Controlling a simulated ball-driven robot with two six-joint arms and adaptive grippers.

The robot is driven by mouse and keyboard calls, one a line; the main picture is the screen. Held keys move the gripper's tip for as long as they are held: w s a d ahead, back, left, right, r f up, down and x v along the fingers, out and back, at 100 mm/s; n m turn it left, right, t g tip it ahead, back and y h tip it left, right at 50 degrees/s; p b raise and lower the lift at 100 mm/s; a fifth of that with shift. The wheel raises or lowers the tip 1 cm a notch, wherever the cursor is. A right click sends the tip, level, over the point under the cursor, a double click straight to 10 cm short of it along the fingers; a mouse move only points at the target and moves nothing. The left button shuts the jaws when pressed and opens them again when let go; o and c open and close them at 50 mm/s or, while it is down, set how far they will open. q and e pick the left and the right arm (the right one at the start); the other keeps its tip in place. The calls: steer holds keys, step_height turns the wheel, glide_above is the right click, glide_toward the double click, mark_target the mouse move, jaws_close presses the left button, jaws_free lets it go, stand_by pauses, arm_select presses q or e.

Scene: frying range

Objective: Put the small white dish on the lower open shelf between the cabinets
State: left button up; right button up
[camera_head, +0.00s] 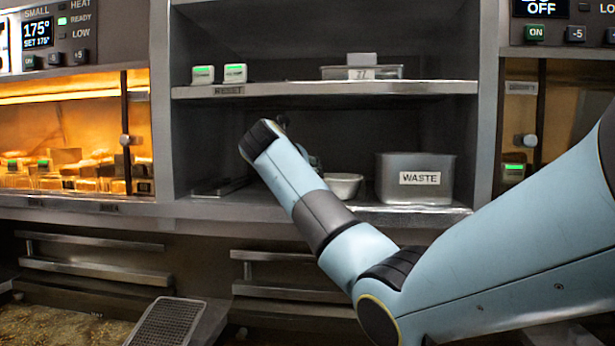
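The small white dish (343,185) is upright at the lower open shelf (240,208), left of the waste bin. My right arm reaches in from the right and bends up in front of the shelf. Only a small dark part of my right gripper (314,161) shows behind the arm's end, just left of and above the dish. Its fingers are mostly hidden, so I cannot tell whether they touch the dish. Part of the dish's left side is close behind my arm. My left gripper is out of view.
A grey bin marked WASTE (415,180) stands right of the dish. A flat dark item (218,187) lies at the shelf's left. Heated cabinets flank both sides.

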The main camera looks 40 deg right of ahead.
steer(key=b+v, duration=0.2)
steer(key=v, duration=0.9)
steer(key=shift+a, duration=0.1)
steer(key=shift+s+a+r, duration=0.25)
steer(key=shift+a, duration=0.1)
